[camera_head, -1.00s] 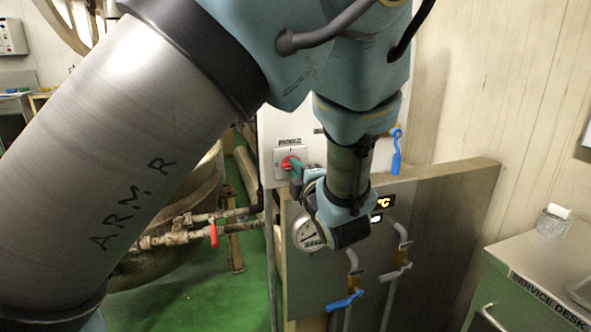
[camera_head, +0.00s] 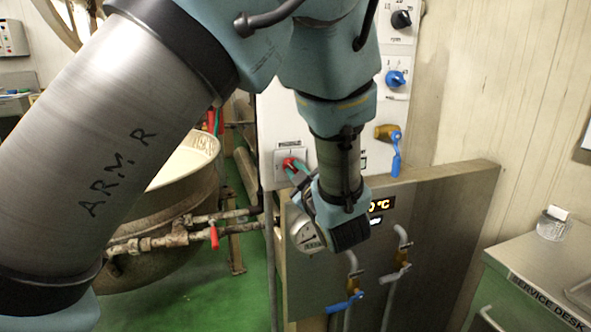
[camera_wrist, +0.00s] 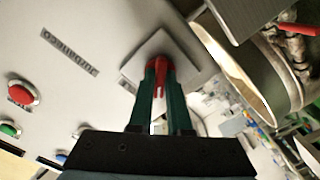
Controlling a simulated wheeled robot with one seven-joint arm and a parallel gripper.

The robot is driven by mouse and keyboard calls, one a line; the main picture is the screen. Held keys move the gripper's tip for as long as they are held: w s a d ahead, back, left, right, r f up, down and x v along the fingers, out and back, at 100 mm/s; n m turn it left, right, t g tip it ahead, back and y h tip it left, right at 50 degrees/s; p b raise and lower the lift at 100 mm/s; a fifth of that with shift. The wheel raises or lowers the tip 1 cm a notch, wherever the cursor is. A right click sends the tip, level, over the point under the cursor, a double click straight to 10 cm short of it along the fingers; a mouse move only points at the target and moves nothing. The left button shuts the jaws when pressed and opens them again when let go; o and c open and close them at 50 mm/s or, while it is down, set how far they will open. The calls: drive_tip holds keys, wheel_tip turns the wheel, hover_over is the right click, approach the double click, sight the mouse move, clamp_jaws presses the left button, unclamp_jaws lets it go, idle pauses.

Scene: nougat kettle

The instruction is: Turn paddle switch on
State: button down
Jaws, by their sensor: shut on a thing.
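The paddle switch has a red knob (camera_head: 291,163) on a pale square plate (camera_head: 280,178), mounted at the left of the white control panel. A label above it is too small to read in the head view. My gripper (camera_head: 296,172) reaches it from the lower right. In the wrist view, the green fingers of my gripper (camera_wrist: 160,92) are shut on the red handle (camera_wrist: 158,75), one finger on each side. The square plate (camera_wrist: 133,70) shows behind them. The fingers hide part of the handle, and its exact setting is hard to read.
The panel also carries a blue knob (camera_head: 396,78) and a black knob (camera_head: 401,19). A red button (camera_wrist: 21,93) and a green button (camera_wrist: 10,130) show in the wrist view. A kettle (camera_head: 180,185) with a red-handled pipe stands left. A service desk (camera_head: 545,262) is at right.

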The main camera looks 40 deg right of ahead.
drive_tip(key=m+p, duration=0.1)
drive_tip(key=m, duration=0.3)
drive_tip(key=shift+m+p, duration=0.3)
drive_tip(key=shift+p, duration=0.05)
drive_tip(key=shift+m+p, duration=0.7)
drive_tip(key=shift+m, duration=1)
drive_tip(key=shift+f, duration=0.1)
drive_tip(key=c, duration=0.9)
unclamp_jaws()
drive_tip(key=shift+o, duration=0.2)
drive_tip(key=b+v, duration=0.3)
drive_tip(key=v, duration=0.7)
drive_tip(key=shift+s+a, duration=0.15)
drive_tip(key=shift+s, duration=0.25)
